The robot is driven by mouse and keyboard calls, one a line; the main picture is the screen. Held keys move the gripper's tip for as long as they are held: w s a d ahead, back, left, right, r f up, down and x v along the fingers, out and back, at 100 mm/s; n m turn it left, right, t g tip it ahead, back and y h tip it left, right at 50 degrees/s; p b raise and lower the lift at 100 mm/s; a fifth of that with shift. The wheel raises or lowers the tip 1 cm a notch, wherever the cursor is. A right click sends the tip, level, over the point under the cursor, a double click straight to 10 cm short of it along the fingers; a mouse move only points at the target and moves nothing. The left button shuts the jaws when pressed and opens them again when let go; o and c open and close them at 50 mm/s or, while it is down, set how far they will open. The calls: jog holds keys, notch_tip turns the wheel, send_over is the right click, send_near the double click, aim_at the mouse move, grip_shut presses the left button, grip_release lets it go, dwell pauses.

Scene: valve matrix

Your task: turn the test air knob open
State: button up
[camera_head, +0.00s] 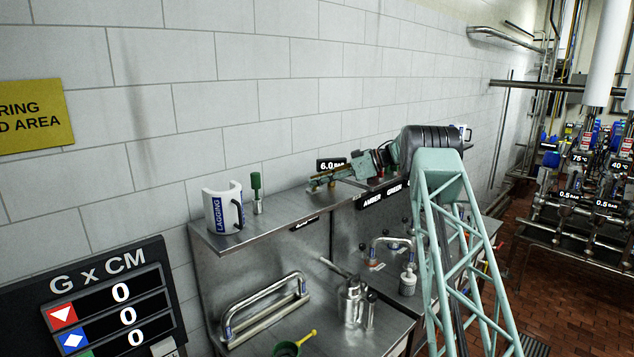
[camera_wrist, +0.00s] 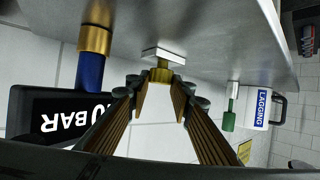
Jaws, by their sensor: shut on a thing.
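My gripper (camera_wrist: 160,88) has its two fingers closed in on a small brass piece, which I take to be the test air knob (camera_wrist: 161,74). This brass piece joins a pale square plate (camera_wrist: 163,55) on the steel surface in the wrist view. The fingers hide its sides, and its turn angle cannot be told. The knob is hidden there by the fingers.
The blue pipe with brass collar (camera_wrist: 92,60) stands close beside the fingers. A green-handled tool (camera_head: 256,190) and a white LAGGING cover (camera_head: 218,212) stand left on the upper shelf (camera_head: 290,229). Hooped handles and a metal can (camera_head: 351,303) sit lower down. The tile wall is behind.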

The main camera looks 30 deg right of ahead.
jog(key=shift+w+d+r+n+g+y, duration=0.1)
jog(key=shift+w+r+n+g+y, duration=0.2)
jog(key=shift+n+g, duration=0.2)
jog(key=shift+s+f+n+g, duration=0.25)
jog(key=shift+n+g, duration=0.05)
jog(key=shift+g, duration=0.1)
dwell(0.3)
jog(key=o, duration=0.8)
jog(key=shift+d, duration=0.2)
jog(key=shift+o, duration=0.4)
jog(key=shift+a+f, duration=0.1)
jog(key=shift+v, duration=3.7)
